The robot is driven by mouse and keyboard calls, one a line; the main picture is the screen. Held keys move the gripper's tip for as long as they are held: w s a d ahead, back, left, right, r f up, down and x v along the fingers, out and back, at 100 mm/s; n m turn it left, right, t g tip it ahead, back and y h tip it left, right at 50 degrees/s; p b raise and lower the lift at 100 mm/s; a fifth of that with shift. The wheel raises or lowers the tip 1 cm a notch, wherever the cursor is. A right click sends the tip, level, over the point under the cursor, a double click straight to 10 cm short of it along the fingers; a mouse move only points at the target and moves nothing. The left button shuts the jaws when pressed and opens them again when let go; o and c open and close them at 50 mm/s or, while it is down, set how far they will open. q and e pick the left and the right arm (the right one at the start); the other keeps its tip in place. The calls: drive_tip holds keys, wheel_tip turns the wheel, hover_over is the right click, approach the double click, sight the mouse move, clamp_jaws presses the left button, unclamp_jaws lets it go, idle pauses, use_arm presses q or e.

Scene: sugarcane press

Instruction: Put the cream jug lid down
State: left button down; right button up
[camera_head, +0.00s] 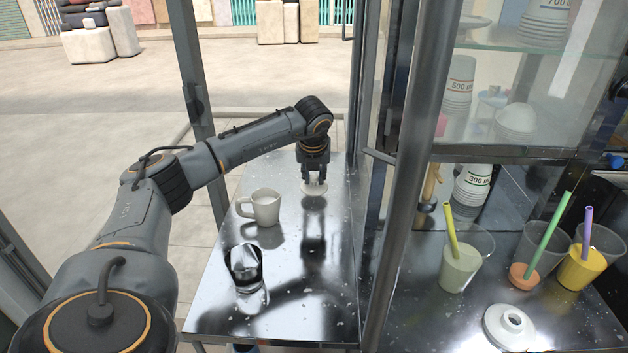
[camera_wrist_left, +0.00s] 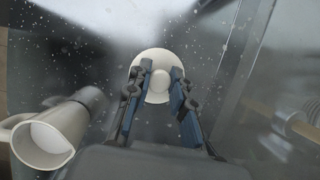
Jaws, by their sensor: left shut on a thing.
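The cream jug lid (camera_head: 314,188) is a small pale disc with a raised knob. It is at my left gripper (camera_head: 314,183), close to the metal table top, toward its far end; I cannot tell whether it touches the table. In the left wrist view the lid (camera_wrist_left: 157,75) shows between the fingertips of my left gripper (camera_wrist_left: 160,78), which is shut on its knob. The cream jug (camera_head: 264,208) stands upright and open on the table, nearer to me. It also shows at the lower left of the left wrist view (camera_wrist_left: 48,137). My right gripper is not in view.
A shiny metal cup (camera_head: 245,267) stands on the table (camera_head: 215,310) in front of the jug. A metal post (camera_head: 415,170) and glass cabinet stand close on the right, with drinks with straws (camera_head: 460,268) and a white ring-shaped piece (camera_head: 509,328). The table's near right part is clear.

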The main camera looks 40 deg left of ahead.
use_arm(q)
wheel_tip(320, 180, down, 2)
drive_tip(key=shift+s+f+p, duration=0.1)
drive_tip(key=shift+p, duration=0.25)
drive_tip(key=shift+f, duration=0.2)
drive_tip(key=c, duration=1.2)
unclamp_jaws()
drive_tip(key=shift+o, duration=0.2)
drive_tip(key=shift+r, duration=0.1)
drive_tip(key=b+v, duration=0.3)
drive_tip(key=v, duration=0.9)
